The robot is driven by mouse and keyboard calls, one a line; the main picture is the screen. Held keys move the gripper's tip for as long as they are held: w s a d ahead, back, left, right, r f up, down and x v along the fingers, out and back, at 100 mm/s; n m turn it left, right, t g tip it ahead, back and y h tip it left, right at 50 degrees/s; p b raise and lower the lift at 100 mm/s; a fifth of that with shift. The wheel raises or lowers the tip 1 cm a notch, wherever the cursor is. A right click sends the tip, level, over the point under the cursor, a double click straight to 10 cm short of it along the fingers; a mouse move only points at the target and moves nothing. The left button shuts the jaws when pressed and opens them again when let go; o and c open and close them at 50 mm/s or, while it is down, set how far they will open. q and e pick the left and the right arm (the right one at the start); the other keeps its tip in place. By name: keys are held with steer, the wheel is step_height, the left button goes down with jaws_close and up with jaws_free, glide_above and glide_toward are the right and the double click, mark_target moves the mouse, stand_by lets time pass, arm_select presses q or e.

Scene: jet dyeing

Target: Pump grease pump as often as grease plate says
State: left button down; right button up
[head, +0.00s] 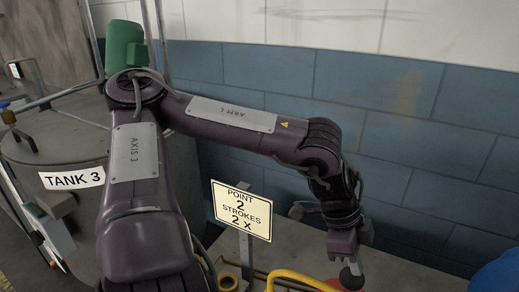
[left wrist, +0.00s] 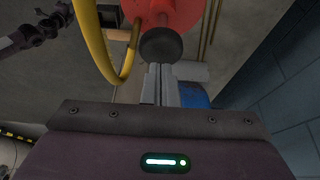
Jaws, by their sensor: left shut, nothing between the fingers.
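The grease plate (head: 241,210) is a cream sign reading "POINT 2 STROKES 2 X", standing in the lower middle of the head view. The grease pump (head: 336,285) shows only as a bit of red at the bottom edge of the head view. In the left wrist view its red body (left wrist: 168,12) is at the top, with a round black knob (left wrist: 161,46) in front. My left gripper (head: 353,266) points down over the pump. Its fingers (left wrist: 160,82) are shut and empty, with tips at the black knob; I cannot tell whether they touch. My right gripper is out of view.
A yellow hose (left wrist: 112,66) loops beside the pump. A grey tank (head: 75,147) labelled TANK 3 stands at the left. A blue object (head: 502,272) is at the lower right. A blue and white block wall (head: 420,130) closes off the back.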

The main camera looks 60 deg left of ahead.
arm_select(q)
step_height(320, 180, up, 6)
steer(key=p, duration=0.5)
steer(key=shift+r, duration=0.1)
stand_by(0.4)
